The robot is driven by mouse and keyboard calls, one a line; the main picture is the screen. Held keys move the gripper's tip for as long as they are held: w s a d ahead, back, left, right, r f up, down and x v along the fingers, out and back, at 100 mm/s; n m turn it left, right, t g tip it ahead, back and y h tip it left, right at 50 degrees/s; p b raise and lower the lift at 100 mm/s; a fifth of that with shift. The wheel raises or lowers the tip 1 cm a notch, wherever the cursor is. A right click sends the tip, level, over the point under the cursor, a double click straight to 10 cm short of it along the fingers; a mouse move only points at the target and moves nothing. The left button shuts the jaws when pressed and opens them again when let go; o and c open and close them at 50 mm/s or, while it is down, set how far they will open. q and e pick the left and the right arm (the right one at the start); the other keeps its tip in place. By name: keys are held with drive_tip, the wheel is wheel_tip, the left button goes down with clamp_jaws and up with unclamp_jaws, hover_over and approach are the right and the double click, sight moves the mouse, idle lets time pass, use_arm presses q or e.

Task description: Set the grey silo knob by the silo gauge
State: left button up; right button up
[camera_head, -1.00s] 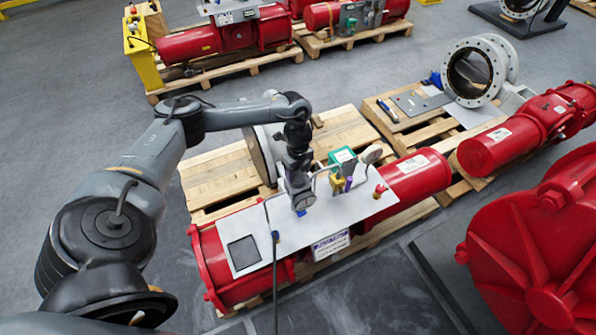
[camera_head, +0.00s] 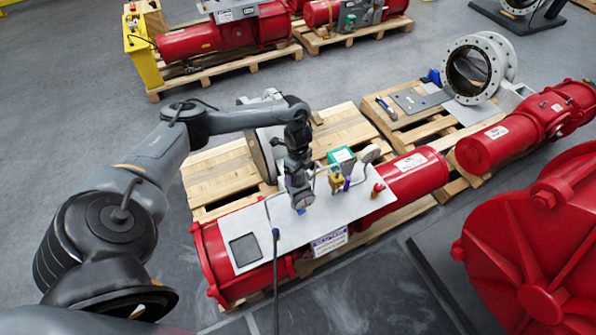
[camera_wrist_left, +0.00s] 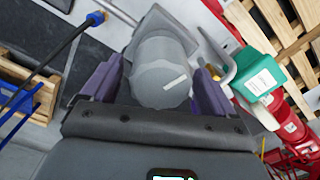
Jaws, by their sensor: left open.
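A grey, round knob (camera_wrist_left: 160,82) with a white line on its face sits between the purple fingers of my left gripper (camera_wrist_left: 156,84) in the left wrist view. The fingers are open, one on each side of it; I cannot tell whether either touches it. In the head view my left gripper (camera_head: 302,198) is low over the pale panel (camera_head: 282,237) on a red actuator. The arm largely hides the knob there. I cannot make out the silo gauge for certain. My right gripper is not in view.
A green box (camera_head: 341,155), a brass fitting (camera_head: 336,184) and a red knob (camera_head: 377,189) stand right of my gripper. A thin pipe runs close by. A dark cable with a blue connector (camera_head: 276,234) rises in front of the panel. Pallets (camera_head: 222,172) lie behind.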

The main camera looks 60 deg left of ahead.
use_arm(q)
drive_tip(key=shift+r, duration=0.55)
wheel_tip(320, 180, up, 8)
drive_tip(key=shift+r+p, duration=0.2)
drive_tip(key=shift+p, duration=0.2)
drive_tip(key=shift+r, duration=0.65)
drive_tip(key=shift+d+f, duration=0.1)
